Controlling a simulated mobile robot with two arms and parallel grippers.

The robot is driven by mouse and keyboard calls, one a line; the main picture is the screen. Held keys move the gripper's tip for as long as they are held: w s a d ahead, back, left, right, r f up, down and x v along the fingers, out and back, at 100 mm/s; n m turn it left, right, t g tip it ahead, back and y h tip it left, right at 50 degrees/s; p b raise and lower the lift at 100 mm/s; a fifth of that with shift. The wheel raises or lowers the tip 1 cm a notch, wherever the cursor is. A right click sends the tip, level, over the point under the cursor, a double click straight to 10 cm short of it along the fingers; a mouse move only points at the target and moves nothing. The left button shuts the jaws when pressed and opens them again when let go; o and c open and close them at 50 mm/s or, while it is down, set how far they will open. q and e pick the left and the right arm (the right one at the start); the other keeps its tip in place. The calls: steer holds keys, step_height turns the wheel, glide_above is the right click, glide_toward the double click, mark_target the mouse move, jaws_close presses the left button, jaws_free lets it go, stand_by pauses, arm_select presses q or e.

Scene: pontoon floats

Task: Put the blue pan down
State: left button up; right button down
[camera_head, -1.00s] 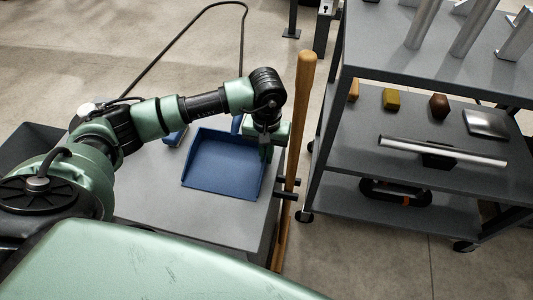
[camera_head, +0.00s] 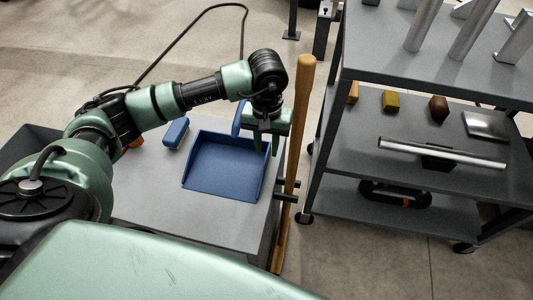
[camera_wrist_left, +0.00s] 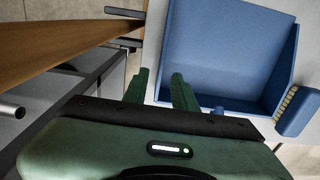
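The blue pan (camera_head: 224,165) lies flat on the grey table top, its handle (camera_head: 240,118) at the back. It also shows in the left wrist view (camera_wrist_left: 225,45). My left gripper (camera_head: 266,150) is above the pan's right side in the head view. Whether a finger touches the pan is hard to tell. My right gripper is out of view.
A blue brush (camera_head: 175,132) lies left of the pan. A wooden bat-like pole (camera_head: 299,130) stands close right of the gripper, at the table's edge. A grey shelf cart (camera_head: 420,150) with several objects stands further right. The table front (camera_head: 180,212) is clear.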

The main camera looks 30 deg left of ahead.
arm_select(q)
step_height(320, 180, up, 7)
stand_by(0.3)
steer(key=shift+r, duration=0.1)
